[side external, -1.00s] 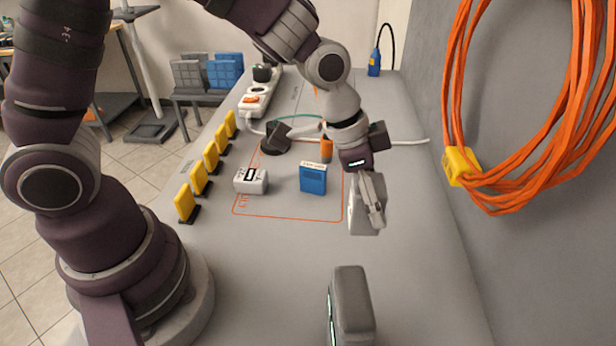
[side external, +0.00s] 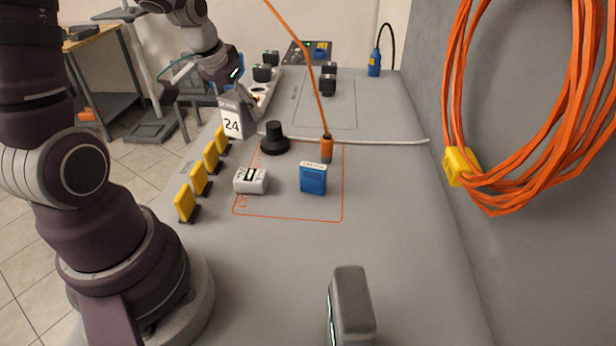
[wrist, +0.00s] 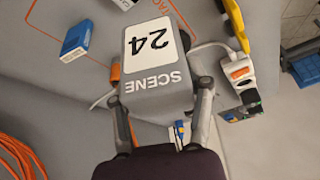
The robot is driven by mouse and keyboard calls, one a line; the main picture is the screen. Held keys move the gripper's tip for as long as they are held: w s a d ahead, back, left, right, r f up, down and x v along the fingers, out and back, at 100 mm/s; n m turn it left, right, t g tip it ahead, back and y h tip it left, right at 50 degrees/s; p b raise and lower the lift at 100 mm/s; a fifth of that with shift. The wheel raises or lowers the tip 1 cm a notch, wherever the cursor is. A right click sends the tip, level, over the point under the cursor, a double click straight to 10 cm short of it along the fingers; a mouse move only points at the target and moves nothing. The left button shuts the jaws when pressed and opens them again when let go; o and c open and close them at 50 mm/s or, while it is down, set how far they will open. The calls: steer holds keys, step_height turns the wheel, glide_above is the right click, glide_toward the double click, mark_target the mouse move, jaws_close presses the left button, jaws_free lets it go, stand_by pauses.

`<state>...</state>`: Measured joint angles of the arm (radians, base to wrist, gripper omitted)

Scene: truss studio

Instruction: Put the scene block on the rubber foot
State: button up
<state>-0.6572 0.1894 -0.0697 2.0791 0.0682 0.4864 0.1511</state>
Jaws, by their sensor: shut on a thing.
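My gripper (side external: 237,98) is shut on the scene block (side external: 232,122), a grey block with a white label reading 24. The wrist view shows the block (wrist: 158,50) between my gripper's fingers (wrist: 162,98), with SCENE printed on it. In the side view it is held upright beside the row of yellow pieces, left of the rubber foot (side external: 274,140). The black foot has a wide round base and a raised knob, and stands on the table. I cannot pick it out in the wrist view, and the block's exact height is unclear.
A white box (side external: 250,181), a blue box (side external: 313,179) and an orange plug (side external: 327,149) with a rising cable stand near the foot. Yellow pieces (side external: 200,180) line the left edge. A white power strip (side external: 262,92) lies behind.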

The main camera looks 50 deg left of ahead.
steer(key=w+a, duration=0.2)
steer(key=w, duration=0.1)
steer(key=w+a, duration=0.2)
steer(key=w, duration=0.2)
steer(key=w+a+f, duration=0.1)
steer(key=w+a, duration=0.1)
steer(key=w, duration=0.1)
steer(key=shift+w+f, duration=0.1)
steer(key=shift+w, duration=0.1)
steer(key=shift+w+f, duration=0.2)
steer(key=shift+f, duration=1.55)
steer(key=shift+f, duration=0.15)
steer(key=o, duration=1.2)
